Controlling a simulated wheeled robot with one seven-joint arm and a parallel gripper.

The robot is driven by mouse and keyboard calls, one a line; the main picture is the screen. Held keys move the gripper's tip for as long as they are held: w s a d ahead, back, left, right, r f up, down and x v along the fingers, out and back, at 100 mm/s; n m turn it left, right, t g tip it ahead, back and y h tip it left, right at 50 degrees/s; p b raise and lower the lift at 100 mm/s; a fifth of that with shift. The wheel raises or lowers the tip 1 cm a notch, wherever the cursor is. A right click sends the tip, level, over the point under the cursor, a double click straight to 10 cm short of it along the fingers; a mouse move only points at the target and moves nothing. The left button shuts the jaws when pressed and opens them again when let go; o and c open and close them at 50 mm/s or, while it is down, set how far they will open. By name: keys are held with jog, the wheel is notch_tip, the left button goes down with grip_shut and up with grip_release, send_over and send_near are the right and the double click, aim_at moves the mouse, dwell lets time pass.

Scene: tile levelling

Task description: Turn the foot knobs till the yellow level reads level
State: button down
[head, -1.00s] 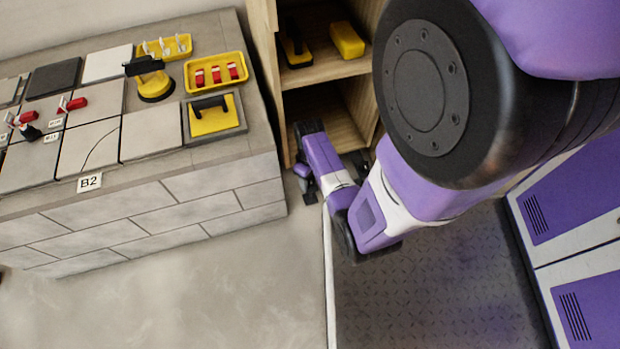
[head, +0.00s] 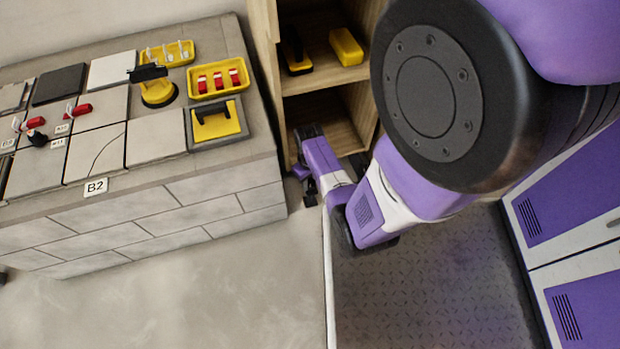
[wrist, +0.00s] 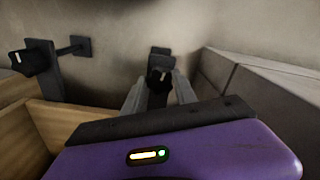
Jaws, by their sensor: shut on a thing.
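In the wrist view my gripper (wrist: 159,88) has its two grey fingers on either side of a black foot knob (wrist: 160,76) with a white mark, and is shut on it. A second black knob (wrist: 24,60) with a white mark sits on a dark bracket at the left, apart from the fingers. In the head view my arm reaches down toward the gap between the tiled bench and the wooden shelf; the fingertips cannot be made out there. I cannot pick out a yellow level in either view, so its reading is not visible.
The grey block bench (head: 150,228) stands left, with tiles, a yellow suction lifter (head: 157,92), a yellow tray (head: 218,97) of red pieces and a yellow float (head: 216,124). The wooden shelf (head: 325,77) is close to my arm. Purple cabinets (head: 560,215) stand right. Floor in front is clear.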

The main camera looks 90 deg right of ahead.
aim_at(310, 183)
jog(key=m+p, duration=0.2)
jog(key=m, duration=0.2)
jog(key=shift+a+m+p, duration=0.1)
jog(key=shift+m+p, duration=0.7)
jog(key=shift+m, duration=1)
jog(key=shift+f, duration=0.1)
jog(key=c, duration=1)
grip_release()
notch_tip(310, 183, up, 8)
jog(key=p, duration=0.4)
jog(key=shift+p, duration=0.3)
